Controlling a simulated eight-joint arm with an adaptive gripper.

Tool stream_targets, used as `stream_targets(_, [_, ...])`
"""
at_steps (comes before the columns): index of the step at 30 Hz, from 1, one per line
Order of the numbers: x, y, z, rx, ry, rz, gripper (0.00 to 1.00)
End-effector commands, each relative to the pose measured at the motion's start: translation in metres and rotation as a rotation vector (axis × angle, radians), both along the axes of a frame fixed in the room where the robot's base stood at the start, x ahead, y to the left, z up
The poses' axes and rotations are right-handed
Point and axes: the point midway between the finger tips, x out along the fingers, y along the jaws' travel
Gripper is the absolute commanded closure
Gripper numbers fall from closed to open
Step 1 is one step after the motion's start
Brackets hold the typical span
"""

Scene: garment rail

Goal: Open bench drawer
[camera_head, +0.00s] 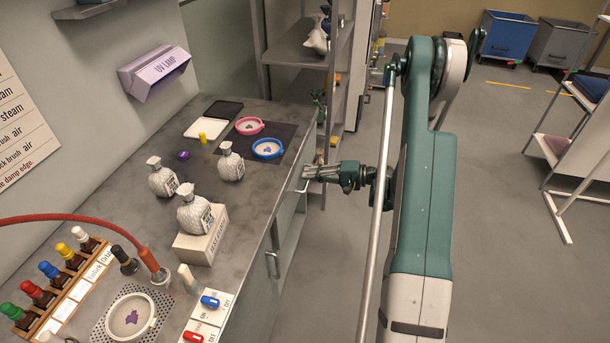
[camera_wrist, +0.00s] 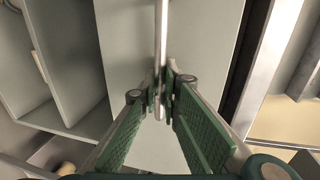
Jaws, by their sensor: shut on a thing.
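The grey bench (camera_head: 255,215) stands left of centre in the head view, with pale fronts along its right side. My gripper (camera_head: 306,173) reaches the far part of that side from the right. In the wrist view its green fingers (camera_wrist: 162,98) close on a thin metal bar handle (camera_wrist: 161,45), which runs up the picture in front of a pale panel (camera_wrist: 205,45). The handle's gripped part is hidden between the fingertips. A second handle (camera_head: 273,264) is on the nearer front, apart from my gripper. I cannot tell how far the drawer stands out.
Bottles in white wrapping (camera_head: 195,212), a pink-rimmed dish (camera_head: 250,126) and a blue-rimmed dish (camera_head: 267,149) stand on the bench. A shelf rack (camera_head: 290,50) rises behind my gripper. The floor (camera_head: 500,230) right of my arm is clear up to a white-framed rack (camera_head: 560,215).

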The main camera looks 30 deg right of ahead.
Motion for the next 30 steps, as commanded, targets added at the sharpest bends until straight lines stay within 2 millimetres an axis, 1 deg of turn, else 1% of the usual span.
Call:
stream_targets(8, [-0.041,-0.043,0.0,-0.001,-0.001,-0.005,1.0])
stream_targets(24, [-0.143,-0.144,0.0,-0.001,-0.001,-0.005,1.0])
stream_targets(30, [-0.175,-0.177,0.0,0.0,0.0,-0.003,1.0])
